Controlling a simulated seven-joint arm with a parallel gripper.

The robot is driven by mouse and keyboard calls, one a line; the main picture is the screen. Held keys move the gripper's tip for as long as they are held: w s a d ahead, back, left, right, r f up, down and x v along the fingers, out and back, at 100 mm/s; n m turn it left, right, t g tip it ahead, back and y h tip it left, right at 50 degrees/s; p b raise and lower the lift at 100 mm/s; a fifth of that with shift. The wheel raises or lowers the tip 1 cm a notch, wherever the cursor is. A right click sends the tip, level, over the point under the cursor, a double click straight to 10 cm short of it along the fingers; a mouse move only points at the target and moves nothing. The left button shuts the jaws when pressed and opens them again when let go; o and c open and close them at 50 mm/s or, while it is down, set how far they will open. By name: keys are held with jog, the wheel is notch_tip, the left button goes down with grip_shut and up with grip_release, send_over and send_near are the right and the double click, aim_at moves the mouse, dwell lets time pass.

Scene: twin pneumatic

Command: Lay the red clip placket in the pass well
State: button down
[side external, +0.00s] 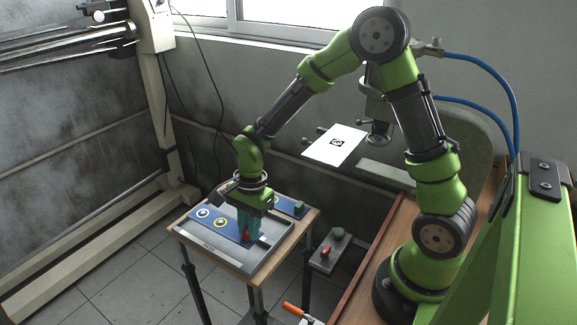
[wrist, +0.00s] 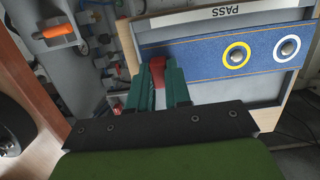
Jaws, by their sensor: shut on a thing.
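My gripper (wrist: 162,80) points down over the grey tray marked PASS (wrist: 222,14), and its teal fingers are shut on the red clip placket (wrist: 158,69). In the side external view my gripper (side external: 246,232) is low over the right part of the tray (side external: 208,247), with the red placket (side external: 246,236) showing between the fingers. The fingers hide part of the placket. I cannot tell whether it touches the tray. A blue denim strip with a yellow ring (wrist: 237,54) and a pale ring (wrist: 287,48) lies on the tray beside the placket.
The tray sits on a small wooden table (side external: 190,240). Another blue piece with a green block (side external: 299,206) lies at the table's far right. A grey box with red and green buttons (side external: 325,254) stands right of the table. An orange-handled tool (wrist: 54,31) is nearby.

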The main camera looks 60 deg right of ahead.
aim_at(253, 254)
jog(key=shift+f, duration=2.6)
jog(key=shift+f, duration=0.4)
jog(key=c, duration=1)
grip_release()
jog(key=shift+r, duration=0.15)
